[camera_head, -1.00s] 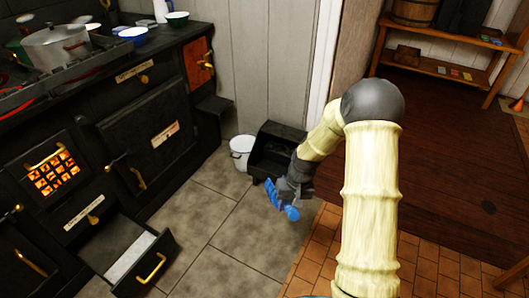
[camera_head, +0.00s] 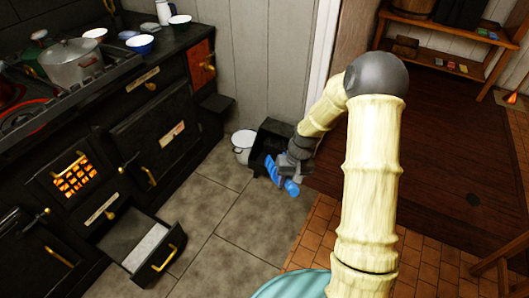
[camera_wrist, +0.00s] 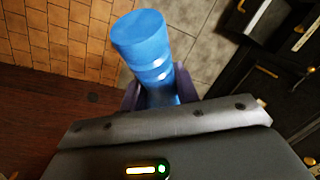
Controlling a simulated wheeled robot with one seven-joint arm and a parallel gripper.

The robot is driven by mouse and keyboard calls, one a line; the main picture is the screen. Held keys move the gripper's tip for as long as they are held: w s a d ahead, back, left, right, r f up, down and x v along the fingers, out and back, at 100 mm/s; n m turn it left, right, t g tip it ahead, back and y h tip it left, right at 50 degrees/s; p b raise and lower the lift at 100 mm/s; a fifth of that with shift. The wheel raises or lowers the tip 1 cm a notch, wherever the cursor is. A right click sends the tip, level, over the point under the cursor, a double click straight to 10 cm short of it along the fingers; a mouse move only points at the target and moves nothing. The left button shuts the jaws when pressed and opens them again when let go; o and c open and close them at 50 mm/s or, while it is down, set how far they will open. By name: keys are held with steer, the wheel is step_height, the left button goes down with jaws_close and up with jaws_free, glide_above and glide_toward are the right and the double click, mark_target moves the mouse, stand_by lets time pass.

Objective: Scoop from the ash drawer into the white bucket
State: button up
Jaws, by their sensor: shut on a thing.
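The ash drawer (camera_head: 162,266) is pulled out low on the black stove at lower left. It has a brass handle and a pale grey layer inside. The white bucket (camera_head: 243,143) stands on the floor by the wall, left of a black scuttle. My gripper (camera_head: 288,176) is in front of the scuttle, right of the bucket and well away from the drawer. It is shut on a blue handle (camera_head: 291,188), which fills the middle of the wrist view (camera_wrist: 147,45). The far part of the tool is hidden, so I cannot tell whether it carries anything.
The black scuttle (camera_head: 268,146) stands close behind my gripper. The stove (camera_head: 150,125) lines the left, with a pot (camera_head: 72,62) and bowls on top. Grey floor tiles (camera_head: 232,215) are clear between drawer and gripper. A wooden shelf (camera_head: 440,35) stands at the back right.

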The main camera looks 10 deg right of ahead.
steer(key=shift+p, duration=1.05)
steer(key=shift+f+p, duration=0.15)
steer(key=shift+p, duration=0.65)
steer(key=p, duration=0.2)
steer(key=f+p, duration=0.1)
steer(key=shift+s+f+p, duration=0.1)
steer(key=shift+s+p, duration=0.2)
steer(key=shift+p, duration=0.1)
steer(key=s+f+p, duration=0.5)
steer(key=p, duration=0.5)
steer(key=shift+s, duration=0.25)
steer(key=shift+d+f, duration=0.1)
